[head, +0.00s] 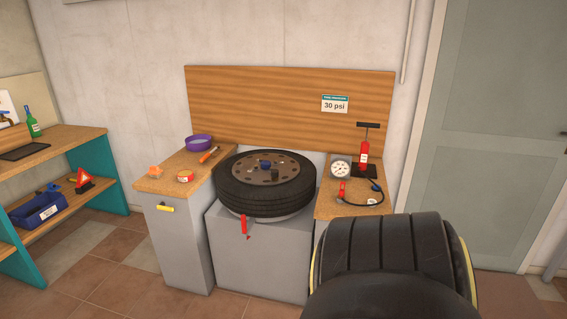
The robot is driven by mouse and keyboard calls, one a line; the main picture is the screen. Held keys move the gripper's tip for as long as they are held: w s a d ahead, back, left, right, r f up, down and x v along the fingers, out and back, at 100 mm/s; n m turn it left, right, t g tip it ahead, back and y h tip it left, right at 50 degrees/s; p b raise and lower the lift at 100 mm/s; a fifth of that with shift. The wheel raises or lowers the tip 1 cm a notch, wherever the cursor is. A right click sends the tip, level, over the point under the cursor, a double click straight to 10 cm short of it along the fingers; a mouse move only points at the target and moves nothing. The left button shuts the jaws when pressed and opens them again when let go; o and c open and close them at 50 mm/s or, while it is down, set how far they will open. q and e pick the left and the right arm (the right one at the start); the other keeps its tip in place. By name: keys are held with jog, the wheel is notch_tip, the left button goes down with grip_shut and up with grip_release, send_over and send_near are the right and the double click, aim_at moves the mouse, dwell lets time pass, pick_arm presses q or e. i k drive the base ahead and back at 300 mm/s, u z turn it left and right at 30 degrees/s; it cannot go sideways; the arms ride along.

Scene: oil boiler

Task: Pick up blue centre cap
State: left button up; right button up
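A small blue piece, which looks like the blue centre cap (265,164), is at the middle of the wheel (243,175). The wheel lies flat, with a black tyre and a brownish-grey disc, on a grey stand. A small dark cylinder (275,174) stands on the disc just in front of the blue piece. I cannot tell whether the blue piece is seated in the hub or resting on it. Neither of my grippers is in view, and nothing is seen touching the wheel.
The left worktop (160,180) holds a purple bowl (199,143), a screwdriver (209,155), a red-orange tin (185,177) and an orange piece (155,171). The right worktop holds a gauge (341,168), a red pump (364,153) and a hose. A shelf with a blue crate (38,209) stands left.

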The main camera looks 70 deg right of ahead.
aim_at(265, 164)
jog(key=z, duration=1.15)
jog(key=i, duration=0.5)
jog(key=z, duration=1.05)
